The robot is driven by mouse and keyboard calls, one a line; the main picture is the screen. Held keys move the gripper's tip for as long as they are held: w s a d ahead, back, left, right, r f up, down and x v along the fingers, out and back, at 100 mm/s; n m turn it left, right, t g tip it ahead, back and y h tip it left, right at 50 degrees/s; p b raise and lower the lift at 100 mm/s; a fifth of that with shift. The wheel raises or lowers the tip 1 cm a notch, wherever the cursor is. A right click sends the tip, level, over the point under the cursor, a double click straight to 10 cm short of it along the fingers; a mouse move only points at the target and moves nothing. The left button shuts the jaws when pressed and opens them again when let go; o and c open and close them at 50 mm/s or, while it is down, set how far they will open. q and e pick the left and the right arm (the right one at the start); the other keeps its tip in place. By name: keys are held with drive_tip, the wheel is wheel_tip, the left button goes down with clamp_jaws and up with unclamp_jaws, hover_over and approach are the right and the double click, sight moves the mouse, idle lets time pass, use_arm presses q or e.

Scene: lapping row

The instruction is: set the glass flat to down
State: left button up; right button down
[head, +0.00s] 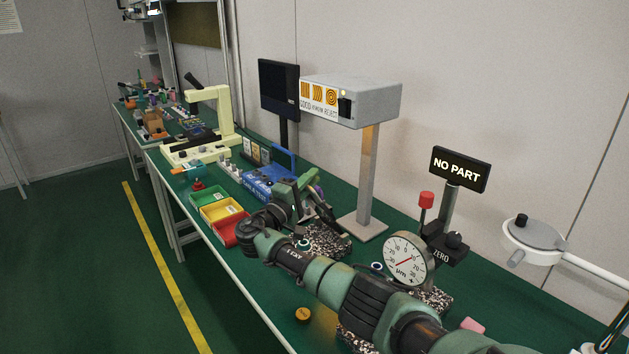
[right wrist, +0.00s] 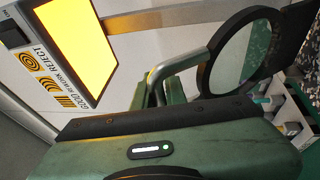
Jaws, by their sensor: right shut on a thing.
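The glass flat (right wrist: 238,58) is a clear round disc in a thick dark ring. In the right wrist view it stands out beyond my right gripper (right wrist: 168,88), which is shut on its grey metal handle. The disc looks tilted, not lying flat. In the head view my right gripper (head: 306,190) is above a speckled granite block (head: 318,240), and the flat is mostly hidden by the gripper and arm. A small ring-shaped part (head: 303,245) shows near the block, partly behind my arm. I see no left gripper.
A lamp box (head: 352,98) on a post stands behind the gripper. A dial gauge (head: 405,258) and a "NO PART" sign (head: 459,169) stand to the right. Green, yellow and red bins (head: 222,211) are on the left.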

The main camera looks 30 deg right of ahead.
drive_tip(key=shift+r, duration=0.15)
drive_tip(key=c, duration=1.5)
unclamp_jaws()
drive_tip(key=shift+a, duration=0.1)
drive_tip(key=shift+o, duration=0.2)
drive_tip(key=shift+a, duration=0.1)
drive_tip(key=v, duration=0.7)
drive_tip(key=shift+s+a+b, duration=0.2)
drive_tip(key=shift+a+b, duration=0.15)
drive_tip(key=shift+b, duration=0.05)
